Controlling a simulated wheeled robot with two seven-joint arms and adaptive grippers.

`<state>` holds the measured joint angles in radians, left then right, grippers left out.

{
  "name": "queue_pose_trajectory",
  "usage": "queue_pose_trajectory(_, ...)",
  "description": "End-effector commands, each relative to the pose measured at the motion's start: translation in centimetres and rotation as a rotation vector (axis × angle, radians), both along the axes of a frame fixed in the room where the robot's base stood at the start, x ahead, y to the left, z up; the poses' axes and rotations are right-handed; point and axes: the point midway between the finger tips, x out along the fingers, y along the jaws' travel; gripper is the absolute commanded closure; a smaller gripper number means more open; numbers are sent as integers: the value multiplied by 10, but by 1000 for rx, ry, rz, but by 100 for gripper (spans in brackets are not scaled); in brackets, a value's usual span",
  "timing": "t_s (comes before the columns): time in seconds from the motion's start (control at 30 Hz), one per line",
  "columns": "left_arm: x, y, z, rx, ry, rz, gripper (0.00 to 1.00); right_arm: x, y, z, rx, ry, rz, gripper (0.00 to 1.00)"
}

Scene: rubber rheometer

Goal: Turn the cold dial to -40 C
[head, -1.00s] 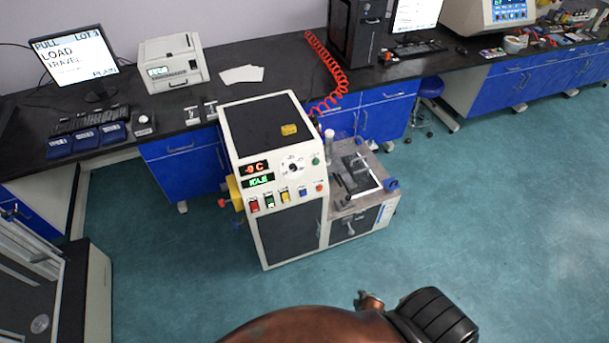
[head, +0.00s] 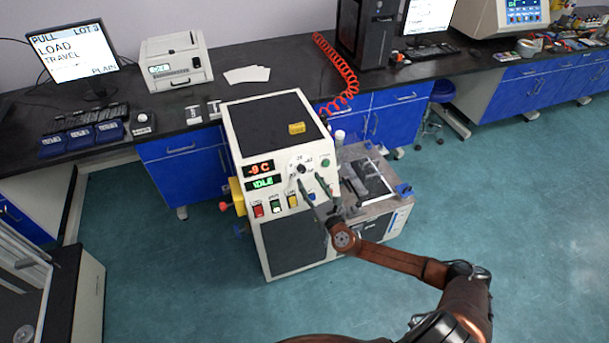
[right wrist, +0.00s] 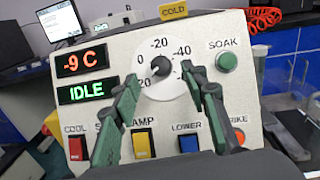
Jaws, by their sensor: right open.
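The cold dial (right wrist: 160,67) is a black knob on a white scale face marked 0, -20 and -40, with other marks partly hidden. In the head view the dial (head: 301,169) sits on the front panel of the white machine (head: 241,203). My right gripper (right wrist: 160,92) is open in the right wrist view, with one green finger on each side of the dial face. Its fingers also show at the panel in the head view (head: 311,186). Contact with the knob cannot be told. The red display (right wrist: 82,61) reads -9 C, and the green display (right wrist: 86,91) reads IDLE. My left gripper is not in view.
Below the dial are a red button (right wrist: 77,147), a yellow one (right wrist: 142,143) and a blue one (right wrist: 188,143), close to the fingers. The green SOAK button (right wrist: 227,62) is right of the dial. A press platform (head: 365,180) adjoins the machine. Floor in front is clear.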

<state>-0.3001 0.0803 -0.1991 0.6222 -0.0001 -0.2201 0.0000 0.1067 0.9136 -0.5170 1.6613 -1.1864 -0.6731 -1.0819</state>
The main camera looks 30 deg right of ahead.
Motion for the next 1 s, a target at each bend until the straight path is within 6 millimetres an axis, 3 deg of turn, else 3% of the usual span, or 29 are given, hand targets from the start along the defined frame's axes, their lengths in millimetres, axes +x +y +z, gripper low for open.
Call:
queue_pose_trajectory(0.1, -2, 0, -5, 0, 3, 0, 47, 20, -3, -1, 1, 0, -1, 60)
queue_pose_trajectory(0.3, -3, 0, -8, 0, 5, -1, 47, 42, -8, -2, 4, 1, -2, 60)
queue_pose_trajectory(0.67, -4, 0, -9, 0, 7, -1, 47, 48, -9, -1, 5, 2, -1, 60)
queue_pose_trajectory(1.0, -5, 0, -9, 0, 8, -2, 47, 48, -9, -1, 5, 2, -2, 82)
